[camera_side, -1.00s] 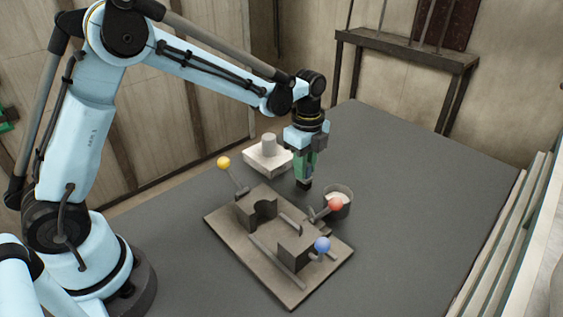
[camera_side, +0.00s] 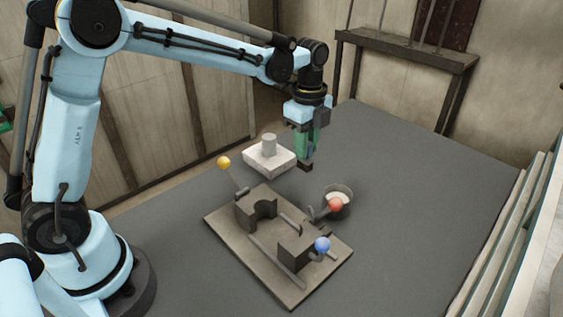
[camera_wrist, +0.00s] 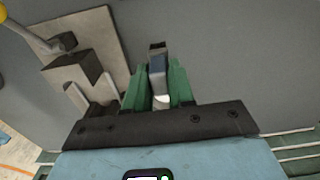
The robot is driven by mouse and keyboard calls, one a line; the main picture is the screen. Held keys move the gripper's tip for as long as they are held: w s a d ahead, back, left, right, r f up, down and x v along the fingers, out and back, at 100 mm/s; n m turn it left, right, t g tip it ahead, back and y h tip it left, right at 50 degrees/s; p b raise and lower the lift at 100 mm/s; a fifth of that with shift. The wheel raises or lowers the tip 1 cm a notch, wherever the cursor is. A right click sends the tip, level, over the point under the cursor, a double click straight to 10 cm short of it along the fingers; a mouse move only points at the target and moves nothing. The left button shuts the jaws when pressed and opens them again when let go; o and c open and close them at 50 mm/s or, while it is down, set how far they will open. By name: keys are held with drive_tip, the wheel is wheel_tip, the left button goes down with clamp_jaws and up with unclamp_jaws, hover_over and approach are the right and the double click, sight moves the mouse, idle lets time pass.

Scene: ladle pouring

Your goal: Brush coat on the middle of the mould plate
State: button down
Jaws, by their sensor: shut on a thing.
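The mould plate (camera_side: 228,229) is a flat brown plate lying on the grey table. It bears two dark blocks: one with a rounded notch (camera_side: 257,208) and one plain (camera_side: 296,250). Part of the plate shows at upper left in the wrist view (camera_wrist: 103,37). A small round pot (camera_side: 346,209) with pale contents stands behind the plate's right side. My gripper (camera_side: 307,148), with green fingers, is shut on a brush (camera_wrist: 158,72). The brush's dark tip points down, in the air beyond the plate's back edge. Any coat on the brush is too small to tell.
Levers with a yellow ball (camera_side: 223,163), a red ball (camera_side: 336,205) and a blue ball (camera_side: 322,244) stick up around the plate. A pale block with a cylinder (camera_side: 269,145) stands behind. The table's right side is clear.

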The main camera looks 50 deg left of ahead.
drive_tip(key=d, duration=1)
drive_tip(key=shift+r, duration=0.25)
drive_tip(key=shift+s+f, duration=0.1)
drive_tip(key=shift+f, duration=0.1)
idle(1.0)
drive_tip(key=shift+f, duration=0.95)
drive_tip(key=shift+f, duration=0.6)
idle(0.8)
idle(0.4)
